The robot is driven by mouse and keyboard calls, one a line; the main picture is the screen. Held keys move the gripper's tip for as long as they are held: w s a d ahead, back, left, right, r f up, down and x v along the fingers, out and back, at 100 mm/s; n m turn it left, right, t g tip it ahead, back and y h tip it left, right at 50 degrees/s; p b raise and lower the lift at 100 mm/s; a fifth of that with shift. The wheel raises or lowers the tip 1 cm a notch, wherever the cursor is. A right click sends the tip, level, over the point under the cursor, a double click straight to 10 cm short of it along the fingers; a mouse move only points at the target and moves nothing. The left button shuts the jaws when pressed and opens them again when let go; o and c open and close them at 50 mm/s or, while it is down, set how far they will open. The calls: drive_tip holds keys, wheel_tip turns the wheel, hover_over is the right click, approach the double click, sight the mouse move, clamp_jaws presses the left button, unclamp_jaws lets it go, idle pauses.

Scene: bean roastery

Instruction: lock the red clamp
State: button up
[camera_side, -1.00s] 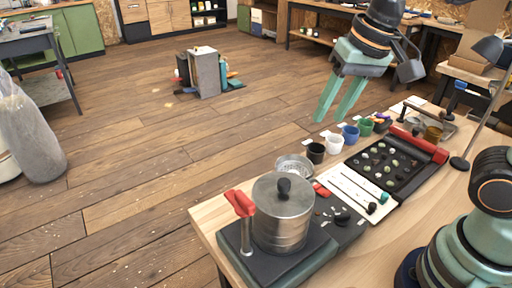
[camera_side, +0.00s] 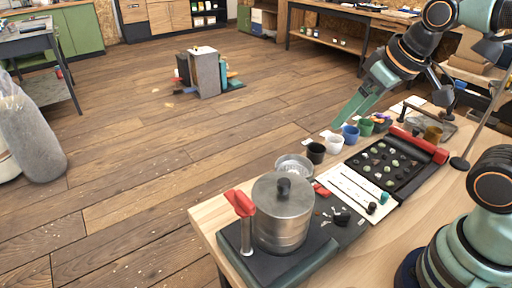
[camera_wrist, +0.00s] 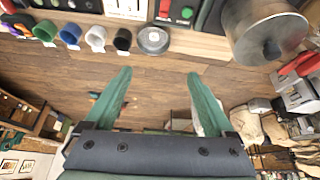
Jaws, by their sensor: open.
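The red clamp (camera_side: 240,203) has a red head on a pale upright post. It stands at the left end of a dark base (camera_side: 283,264), close beside a lidded metal pot (camera_side: 283,225). Red parts beside the pot (camera_wrist: 262,28) show at the right of the wrist view; I take them for the clamp (camera_wrist: 298,66). I cannot tell whether the clamp is locked. My gripper (camera_side: 341,122) is open and empty, its green fingers pointing down-left near the row of cups, well to the right of the clamp. Both fingers (camera_wrist: 158,74) show apart in the wrist view.
Several small cups, including a blue one (camera_side: 350,134) and a black one (camera_side: 316,153), line the bench's far edge. A round metal dish (camera_side: 293,165) lies behind the pot. A dark sorting tray (camera_side: 388,163) and a red bar (camera_side: 420,145) lie to the right.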

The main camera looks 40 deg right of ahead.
drive_tip(key=w+a+r+n+g, duration=0.1)
drive_tip(key=a+r+n, duration=0.1)
drive_tip(key=a+n, duration=0.3)
drive_tip(key=w+a+r+n+g, duration=0.1)
drive_tip(key=a+r+n+g, duration=0.2)
drive_tip(key=a, duration=0.4)
drive_tip(key=n+g, duration=0.1)
drive_tip(key=n, duration=0.8)
approach(244, 198)
wheel_tip(244, 198, down, 9)
drive_tip(key=shift+w+r, duration=0.15)
drive_tip(key=c, duration=1.4)
